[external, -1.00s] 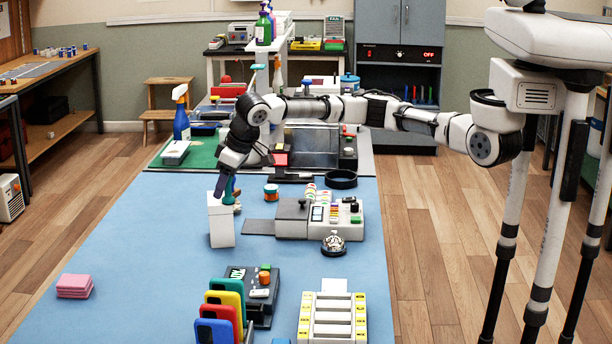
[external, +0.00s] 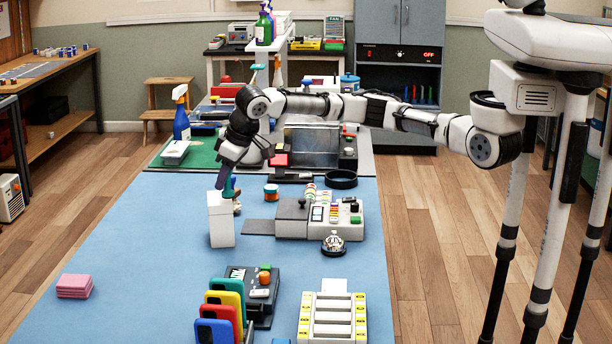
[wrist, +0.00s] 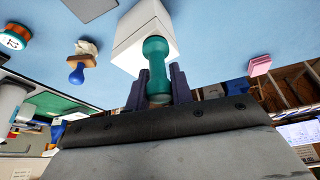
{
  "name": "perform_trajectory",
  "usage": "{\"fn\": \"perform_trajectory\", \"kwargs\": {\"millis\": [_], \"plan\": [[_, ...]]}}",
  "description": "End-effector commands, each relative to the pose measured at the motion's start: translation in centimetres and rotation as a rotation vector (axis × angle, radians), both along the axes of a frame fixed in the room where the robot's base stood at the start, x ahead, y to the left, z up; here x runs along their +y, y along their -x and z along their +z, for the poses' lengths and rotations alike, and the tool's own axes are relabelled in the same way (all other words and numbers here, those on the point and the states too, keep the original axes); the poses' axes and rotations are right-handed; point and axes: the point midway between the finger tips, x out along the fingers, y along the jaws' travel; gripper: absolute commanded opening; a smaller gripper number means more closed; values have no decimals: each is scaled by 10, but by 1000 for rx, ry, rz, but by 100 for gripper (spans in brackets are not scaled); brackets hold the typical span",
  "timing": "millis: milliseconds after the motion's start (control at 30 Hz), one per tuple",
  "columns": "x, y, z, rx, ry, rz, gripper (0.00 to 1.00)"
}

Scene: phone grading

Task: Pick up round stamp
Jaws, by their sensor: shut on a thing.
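The round stamp (wrist: 157,62), with a teal handle, sits between the two fingers of my gripper (wrist: 157,88) in the wrist view. The fingers are shut on it; its lower end is partly hidden by them. In the external view the stamp shows as a small teal patch (external: 230,187) beside the dark fingers of my gripper (external: 222,184), at the top of a white box (external: 221,228). In the wrist view the stamp overlaps the white box (wrist: 143,33); I cannot tell whether they touch.
Another stamp with a blue handle (wrist: 77,74) stands near the box. An orange and teal jar (external: 271,193) and a grey device with buttons (external: 342,222) are to the right. Pink pads (external: 74,286) lie at left. The blue mat (external: 150,240) left of the box is clear.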

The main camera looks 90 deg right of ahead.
Motion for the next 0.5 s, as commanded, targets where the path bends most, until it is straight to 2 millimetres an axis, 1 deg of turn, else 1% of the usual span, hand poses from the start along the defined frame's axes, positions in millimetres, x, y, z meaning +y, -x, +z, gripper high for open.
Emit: {"fn": "perform_trajectory", "kwargs": {"millis": [67, 167, 300, 500], "plan": [[1, 0, 13, -3, -1, 2, 0], [1, -1, 40, -5, -2, 1, 0], [2, -1, 84, -5, -1, 2, 0], [2, -1, 138, -4, -1, 2, 0]]}}
